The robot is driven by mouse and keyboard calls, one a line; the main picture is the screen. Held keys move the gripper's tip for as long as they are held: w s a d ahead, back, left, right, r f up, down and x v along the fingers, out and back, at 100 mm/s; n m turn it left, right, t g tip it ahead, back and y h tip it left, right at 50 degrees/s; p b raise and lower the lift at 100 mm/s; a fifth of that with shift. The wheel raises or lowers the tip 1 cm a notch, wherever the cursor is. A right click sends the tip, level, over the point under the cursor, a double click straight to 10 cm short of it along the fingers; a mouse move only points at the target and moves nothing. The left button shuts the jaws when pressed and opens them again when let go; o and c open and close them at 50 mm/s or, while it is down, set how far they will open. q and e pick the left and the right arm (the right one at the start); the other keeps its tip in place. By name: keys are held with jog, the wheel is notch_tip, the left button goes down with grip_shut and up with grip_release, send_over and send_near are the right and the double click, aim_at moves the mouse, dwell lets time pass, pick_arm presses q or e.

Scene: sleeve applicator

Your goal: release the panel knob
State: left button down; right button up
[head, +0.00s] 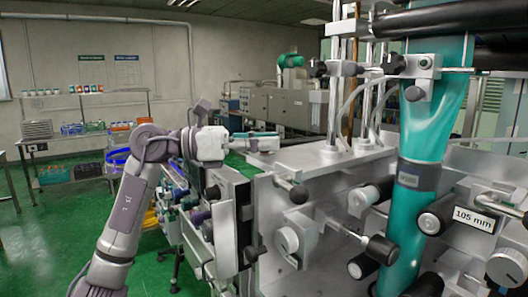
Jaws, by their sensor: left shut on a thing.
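My left gripper (258,142) reaches in from the left at the machine's top left edge, its fingers pointing right. It is shut on the panel knob, which is mostly hidden by the fingers. The open side panel (242,215) stands below it at the left end of the sleeve applicator (315,155). My right gripper is not in view.
A teal sleeve film (410,180) runs down over black rollers at right. A 105 mm label (473,218) is on the front. Shelves with bottles (85,90) stand at the back left. Green floor (45,225) is clear at left.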

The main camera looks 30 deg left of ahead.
pick_arm(q)
jog(key=shift+f+n+t+y+b, duration=0.15)
jog(key=shift+n+t+y+b, duration=0.3)
jog(key=shift+n+t+y, duration=1.35)
jog(key=shift+y, duration=0.3)
jog(key=n+y, duration=0.1)
jog(key=n+t+y, duration=0.1)
jog(key=y, duration=0.1)
jog(key=t+y, duration=0.1)
jog(key=shift+r+n, duration=0.25)
jog(key=shift+n, duration=0.15)
jog(key=shift+n+t+y, duration=0.3)
jog(key=shift+n+y, duration=0.5)
jog(key=shift+y, duration=0.4)
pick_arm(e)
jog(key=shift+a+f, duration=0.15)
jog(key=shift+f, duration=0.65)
